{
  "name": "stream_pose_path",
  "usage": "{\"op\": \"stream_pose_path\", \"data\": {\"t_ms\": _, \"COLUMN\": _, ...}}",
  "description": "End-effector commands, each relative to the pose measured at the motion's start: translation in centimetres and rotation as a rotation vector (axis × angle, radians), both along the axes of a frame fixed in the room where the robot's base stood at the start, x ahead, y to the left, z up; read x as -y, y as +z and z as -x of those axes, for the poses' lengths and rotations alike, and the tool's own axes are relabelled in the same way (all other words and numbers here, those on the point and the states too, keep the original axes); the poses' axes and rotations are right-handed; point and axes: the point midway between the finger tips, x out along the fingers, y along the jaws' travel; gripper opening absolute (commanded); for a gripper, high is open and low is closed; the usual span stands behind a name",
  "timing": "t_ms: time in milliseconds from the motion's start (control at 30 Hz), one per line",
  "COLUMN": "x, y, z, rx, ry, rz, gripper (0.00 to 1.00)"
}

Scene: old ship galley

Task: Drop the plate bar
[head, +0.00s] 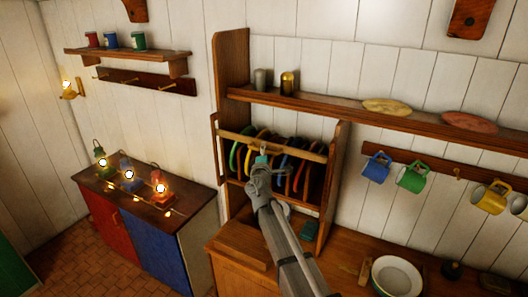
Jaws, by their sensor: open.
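The plate bar (301,152) is a light wooden rail across the front of the plate rack (337,170), near the top of the plates. Several coloured plates (234,156) stand on edge behind it, among them green, yellow, red and blue ones. My gripper (262,158) is at the middle of the bar, in front of the plates. It is open. A small teal part shows at its tip, and I cannot tell whether the fingers touch the bar. My arm hides part of the rack's lower front.
A wooden counter (340,262) below the rack holds a white bowl (397,276). Mugs (376,167) hang at the right under a shelf (340,110). A low cabinet (160,245) with lit lamps stands at the left. The floor (75,258) in front is clear.

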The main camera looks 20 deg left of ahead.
Motion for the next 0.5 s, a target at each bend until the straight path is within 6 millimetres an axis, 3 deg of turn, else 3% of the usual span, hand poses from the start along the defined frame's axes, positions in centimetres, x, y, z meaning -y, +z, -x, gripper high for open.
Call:
{"op": "stream_pose_path", "data": {"t_ms": 167, "x": 0.02, "y": -0.01, "z": 0.01, "rx": 0.0, "ry": 0.0, "rz": 0.0, "gripper": 0.54}}
{"op": "stream_pose_path", "data": {"t_ms": 467, "x": 0.02, "y": 0.0, "z": 0.02, "rx": 0.0, "ry": 0.0, "rz": 0.0, "gripper": 0.0}}
{"op": "stream_pose_path", "data": {"t_ms": 500, "x": 0.02, "y": 0.0, "z": 0.02, "rx": 0.0, "ry": 0.0, "rz": 0.001, "gripper": 0.0}}
